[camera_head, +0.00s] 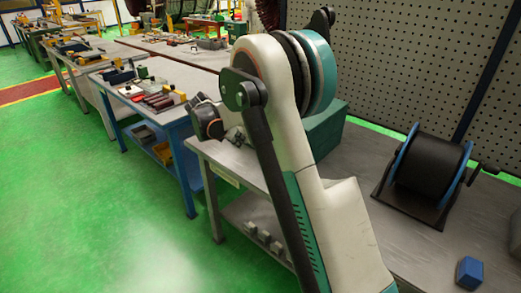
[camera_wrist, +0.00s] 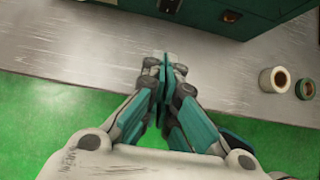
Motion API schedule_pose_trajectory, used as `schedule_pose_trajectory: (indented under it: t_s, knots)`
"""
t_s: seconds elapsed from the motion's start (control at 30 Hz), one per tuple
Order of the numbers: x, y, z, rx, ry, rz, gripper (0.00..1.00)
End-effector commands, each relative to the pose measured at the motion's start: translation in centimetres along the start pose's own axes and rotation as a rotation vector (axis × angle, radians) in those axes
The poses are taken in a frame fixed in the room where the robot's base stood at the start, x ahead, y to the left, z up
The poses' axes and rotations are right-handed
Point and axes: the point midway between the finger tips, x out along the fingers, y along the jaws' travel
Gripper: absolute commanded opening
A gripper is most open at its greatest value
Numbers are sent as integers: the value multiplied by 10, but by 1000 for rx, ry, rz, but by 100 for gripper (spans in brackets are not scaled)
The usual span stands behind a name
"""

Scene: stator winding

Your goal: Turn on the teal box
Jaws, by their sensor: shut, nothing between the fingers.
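The teal box (camera_head: 326,128) stands on the grey worktable, mostly hidden behind my arm in the head view. In the wrist view the teal box (camera_wrist: 80,38) fills the top edge. I cannot tell the switch's position. My gripper (camera_wrist: 165,68) is shut and empty, its fingers together in front of the box's face.
Two small rolls, one pale (camera_wrist: 274,80) and one green (camera_wrist: 305,89), lie right of my gripper. A black winding drum with blue flanges (camera_head: 432,160) and a blue block (camera_head: 469,272) are on the worktable (camera_head: 420,240). A pegboard (camera_head: 400,60) stands behind.

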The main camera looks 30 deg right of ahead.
Motion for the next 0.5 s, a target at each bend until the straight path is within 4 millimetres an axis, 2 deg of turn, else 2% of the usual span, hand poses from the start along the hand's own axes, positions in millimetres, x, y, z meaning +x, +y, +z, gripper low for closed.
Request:
schedule_pose_trajectory:
  t_s: [0.17, 0.5]
  knots:
    - [13, 0, 0, 1, 0, -1, 0]
    - [77, -1, -1, 1, 0, -1, 0]
